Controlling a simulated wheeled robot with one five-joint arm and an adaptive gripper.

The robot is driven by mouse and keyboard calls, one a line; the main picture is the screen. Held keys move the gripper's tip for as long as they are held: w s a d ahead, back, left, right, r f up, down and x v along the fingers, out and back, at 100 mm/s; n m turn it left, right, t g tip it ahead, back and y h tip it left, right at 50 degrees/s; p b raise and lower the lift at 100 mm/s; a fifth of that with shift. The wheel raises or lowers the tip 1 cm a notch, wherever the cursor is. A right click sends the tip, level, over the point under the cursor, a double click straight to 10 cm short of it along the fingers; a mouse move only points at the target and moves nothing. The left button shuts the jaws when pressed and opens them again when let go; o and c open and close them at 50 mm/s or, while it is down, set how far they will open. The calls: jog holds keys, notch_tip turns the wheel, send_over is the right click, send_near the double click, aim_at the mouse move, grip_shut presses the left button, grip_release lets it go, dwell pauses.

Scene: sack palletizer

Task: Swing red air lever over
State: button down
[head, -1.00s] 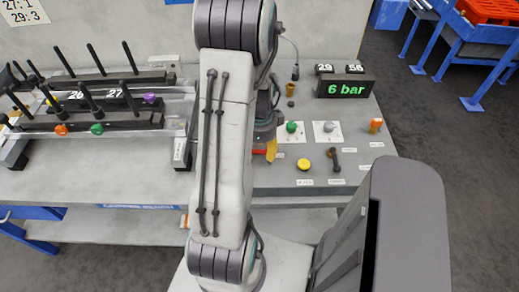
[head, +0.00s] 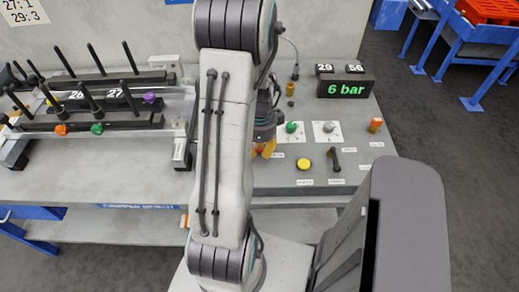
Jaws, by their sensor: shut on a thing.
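My gripper (head: 264,149) is at the near left of the control panel, partly hidden behind my own arm. Its yellow-orange fingertips show just right of the arm, low over the panel. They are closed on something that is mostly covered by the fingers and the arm. The red air lever cannot be made out clearly; the thing held at that spot appears to be this lever. The pressure display (head: 346,88) behind reads 6 bar in green.
On the panel right of my gripper are a green knob (head: 291,127), a grey knob (head: 328,126), a yellow button (head: 303,164), a dark small lever (head: 335,158) and an orange piece (head: 375,125). A rack (head: 85,122) with upright black rods stands left.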

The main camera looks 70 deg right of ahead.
jog(key=shift+a+f, duration=0.2)
jog(key=shift+a, duration=0.05)
dwell(0.5)
